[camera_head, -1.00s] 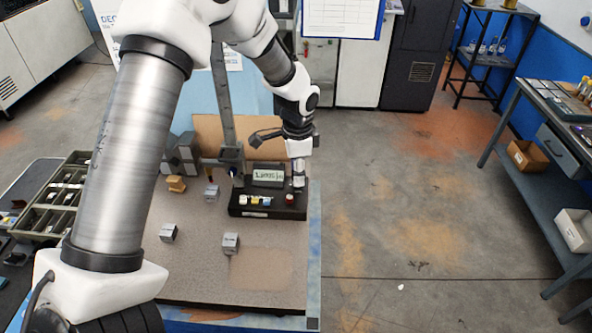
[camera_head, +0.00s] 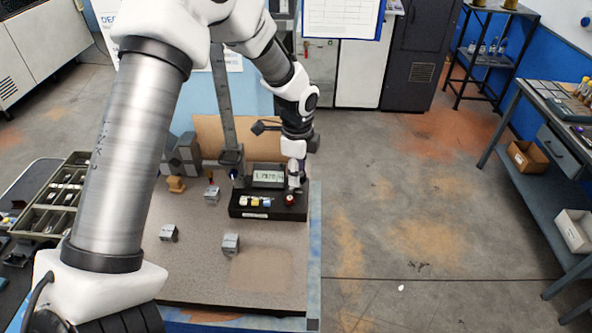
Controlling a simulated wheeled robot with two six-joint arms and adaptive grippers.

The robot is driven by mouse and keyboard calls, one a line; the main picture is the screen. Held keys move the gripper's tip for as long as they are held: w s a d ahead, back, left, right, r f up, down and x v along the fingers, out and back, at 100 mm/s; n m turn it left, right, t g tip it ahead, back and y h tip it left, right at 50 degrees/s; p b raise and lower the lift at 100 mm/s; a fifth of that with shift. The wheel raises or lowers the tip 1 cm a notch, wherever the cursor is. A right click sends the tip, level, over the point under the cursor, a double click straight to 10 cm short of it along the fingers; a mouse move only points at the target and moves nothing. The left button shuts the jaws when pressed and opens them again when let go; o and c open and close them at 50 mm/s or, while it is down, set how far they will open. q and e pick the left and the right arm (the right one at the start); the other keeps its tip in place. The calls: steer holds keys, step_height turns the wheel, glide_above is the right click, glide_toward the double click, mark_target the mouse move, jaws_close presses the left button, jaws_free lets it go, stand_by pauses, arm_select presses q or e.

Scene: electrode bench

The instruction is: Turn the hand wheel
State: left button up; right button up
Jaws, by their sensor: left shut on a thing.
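A measuring stand has a dark base (camera_head: 268,213) at the far right of the bench, a tall grey column (camera_head: 224,105) and a lit digital display (camera_head: 268,177). White, yellow and blue buttons and a red knob sit on the base. My left arm reaches over from the left, and my left gripper (camera_head: 295,172) is at the right end of the stand, beside the display and above the red knob. It is shut on what appears to be the hand wheel, which the fingers mostly hide. The right gripper is out of view.
Small grey blocks (camera_head: 231,244) (camera_head: 169,233) stand on the bench top (camera_head: 190,275). Another grey block (camera_head: 211,195) and a tan piece (camera_head: 176,185) are left of the stand. A compartment tray (camera_head: 60,200) is at the left. The bench front is clear.

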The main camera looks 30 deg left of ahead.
mark_target(301, 175)
arm_select(q)
steer(key=shift+f, duration=0.15)
steer(key=o, duration=1.1)
steer(key=shift+d, duration=0.1)
steer(key=shift+o, duration=0.3)
steer(key=shift+w+d, duration=0.15)
steer(key=shift+d, duration=0.1)
step_height(301, 175, up, 12)
